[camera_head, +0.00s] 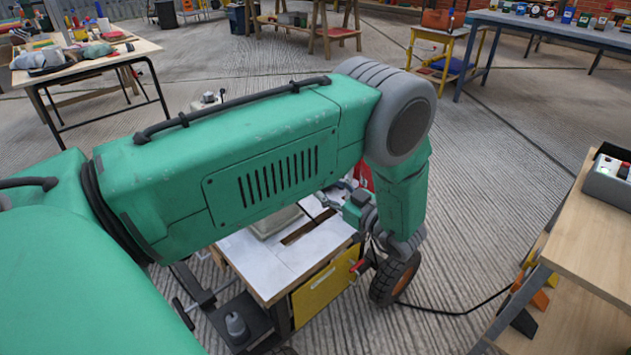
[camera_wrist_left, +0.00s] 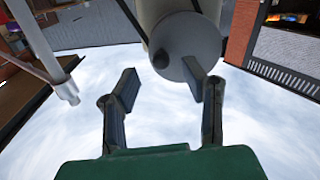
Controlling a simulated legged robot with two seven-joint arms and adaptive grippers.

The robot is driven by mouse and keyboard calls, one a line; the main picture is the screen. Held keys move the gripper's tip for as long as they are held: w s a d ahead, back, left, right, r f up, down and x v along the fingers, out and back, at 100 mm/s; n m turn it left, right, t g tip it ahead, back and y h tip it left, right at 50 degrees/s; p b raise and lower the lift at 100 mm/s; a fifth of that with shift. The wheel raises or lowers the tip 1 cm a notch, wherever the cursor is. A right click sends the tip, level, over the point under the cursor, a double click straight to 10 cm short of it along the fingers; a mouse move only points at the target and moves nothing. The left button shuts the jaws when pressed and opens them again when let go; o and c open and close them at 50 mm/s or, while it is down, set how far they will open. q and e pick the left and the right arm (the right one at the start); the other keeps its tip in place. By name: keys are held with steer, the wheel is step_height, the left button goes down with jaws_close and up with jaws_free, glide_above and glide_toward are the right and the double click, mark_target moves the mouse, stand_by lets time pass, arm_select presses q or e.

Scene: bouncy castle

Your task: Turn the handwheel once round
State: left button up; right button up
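My left arm comes in from the left of the head view and covers the middle of the scene. Its gripper (camera_head: 340,192) is low beside the small cart, partly hidden by the arm. In the left wrist view the left gripper (camera_wrist_left: 160,85) is open, its two dark fingers apart. A grey cylinder (camera_wrist_left: 187,42) with a round end lies just beyond the fingertips, close to the right finger. I cannot tell if they touch. No handwheel shows clearly. A bit of red (camera_head: 363,174) shows behind the gripper. My right gripper is not in view.
The cart has a white top (camera_head: 275,262), a yellow side panel (camera_head: 325,287) and a rubber tyre (camera_head: 393,279). A wooden bench (camera_head: 590,230) with a grey box stands at the right. A cluttered table (camera_head: 140,50) is at the far left. Open floor lies between.

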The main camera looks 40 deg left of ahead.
arm_select(q)
steer(key=a, duration=0.5)
steer(key=shift+w+b, duration=0.2)
steer(key=shift+b, duration=0.15)
jaws_close()
steer(key=shift+d, duration=0.1)
steer(key=shift+r, duration=0.1)
